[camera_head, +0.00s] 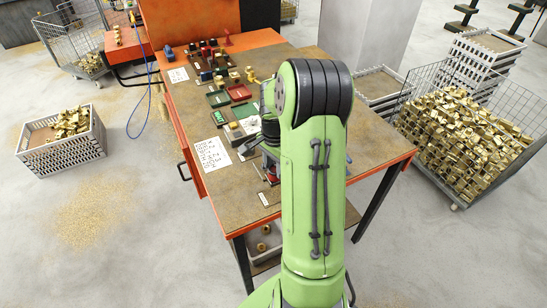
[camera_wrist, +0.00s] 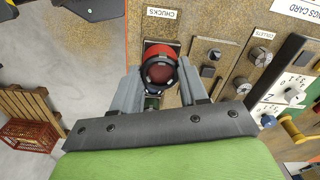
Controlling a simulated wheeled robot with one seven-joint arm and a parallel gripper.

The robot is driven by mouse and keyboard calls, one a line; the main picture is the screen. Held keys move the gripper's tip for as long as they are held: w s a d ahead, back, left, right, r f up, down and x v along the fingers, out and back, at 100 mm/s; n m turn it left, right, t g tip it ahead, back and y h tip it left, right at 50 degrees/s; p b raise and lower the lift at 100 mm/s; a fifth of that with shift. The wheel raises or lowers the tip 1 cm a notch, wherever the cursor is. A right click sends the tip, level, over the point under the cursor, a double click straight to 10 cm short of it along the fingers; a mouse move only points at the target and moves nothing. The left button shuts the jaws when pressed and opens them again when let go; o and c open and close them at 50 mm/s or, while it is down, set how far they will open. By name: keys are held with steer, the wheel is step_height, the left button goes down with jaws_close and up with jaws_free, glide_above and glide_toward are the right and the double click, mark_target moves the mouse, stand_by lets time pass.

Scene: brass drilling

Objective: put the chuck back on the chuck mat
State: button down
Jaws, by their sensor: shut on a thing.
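In the wrist view, my gripper (camera_wrist: 160,82) is shut on the chuck (camera_wrist: 158,70), a round piece with a red body, a dark ring and a reddish-brown middle. The chuck sits between the two grey fingers. Beyond it a dark chuck mat (camera_wrist: 149,44) shows in part, just below the CHUCKS label (camera_wrist: 162,13). The chuck covers most of that mat, and I cannot tell whether it touches it. In the head view my arm hides most of the gripper, the chuck and the mat.
The workbench (camera_head: 375,150) carries several trays and a printed card (camera_head: 212,154). Crates and a wire cage (camera_head: 465,130) of brass parts stand on the floor around it.

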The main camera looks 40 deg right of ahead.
mark_target(276, 181)
steer(key=shift+s, duration=0.1)
steer(key=shift+d+f+b, duration=0.15)
steer(key=shift+f+b, duration=0.25)
steer(key=shift+f, duration=0.1)
steer(key=shift+d+f+b, duration=0.15)
steer(key=shift+f+b, duration=0.2)
steer(key=shift+f, duration=0.15)
steer(key=shift+a+f+b, duration=0.15)
steer(key=shift+f+b, duration=0.6)
steer(key=shift+f, duration=0.15)
steer(key=shift+f+b, duration=0.3)
steer(key=shift+f, duration=0.15)
steer(key=shift+f+b, duration=1.15)
steer(key=shift+f, duration=0.25)
stand_by(0.4)
steer(key=shift+c, duration=0.6)
jaws_free()
